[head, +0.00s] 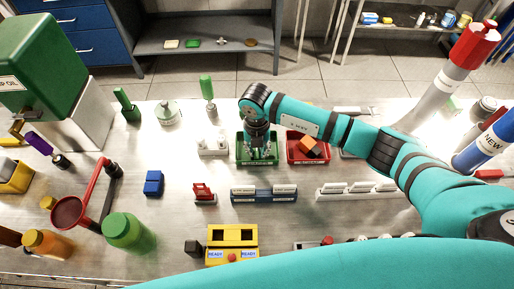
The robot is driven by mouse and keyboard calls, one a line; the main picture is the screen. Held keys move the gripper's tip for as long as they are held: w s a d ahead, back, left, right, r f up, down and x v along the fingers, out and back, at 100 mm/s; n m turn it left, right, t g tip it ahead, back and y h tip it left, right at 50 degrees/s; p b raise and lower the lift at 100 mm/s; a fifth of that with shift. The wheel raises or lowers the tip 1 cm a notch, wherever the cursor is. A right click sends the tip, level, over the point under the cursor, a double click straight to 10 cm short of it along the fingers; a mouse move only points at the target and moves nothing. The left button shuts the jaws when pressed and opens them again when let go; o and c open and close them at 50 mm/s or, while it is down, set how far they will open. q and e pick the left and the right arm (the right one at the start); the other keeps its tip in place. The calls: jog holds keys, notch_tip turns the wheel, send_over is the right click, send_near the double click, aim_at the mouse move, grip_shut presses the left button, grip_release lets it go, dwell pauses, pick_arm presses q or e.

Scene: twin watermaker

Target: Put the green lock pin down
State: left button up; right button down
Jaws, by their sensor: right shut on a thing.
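My right gripper (258,149) points down into the green tray (241,158) at the middle of the table. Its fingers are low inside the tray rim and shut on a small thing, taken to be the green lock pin. The pin itself is mostly hidden by the fingers and blends with the tray, so its tilt and whether it touches the tray floor cannot be told. My left gripper is not in view.
A red tray (295,157) with an orange block (309,146) stands close right of the green tray. A white block (213,147) stands close left. A blue rack (263,194) lies in front. Bare metal table shows left of the blue block (154,183).

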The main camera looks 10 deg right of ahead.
jog(key=shift+f, duration=0.1)
jog(key=shift+f+b, duration=0.3)
jog(key=shift+b, duration=0.1)
jog(key=shift+s+f, duration=0.25)
jog(key=c, duration=1.6)
grip_release()
jog(key=o, duration=0.4)
jog(key=shift+w+f, duration=0.1)
jog(key=shift+f, duration=0.1)
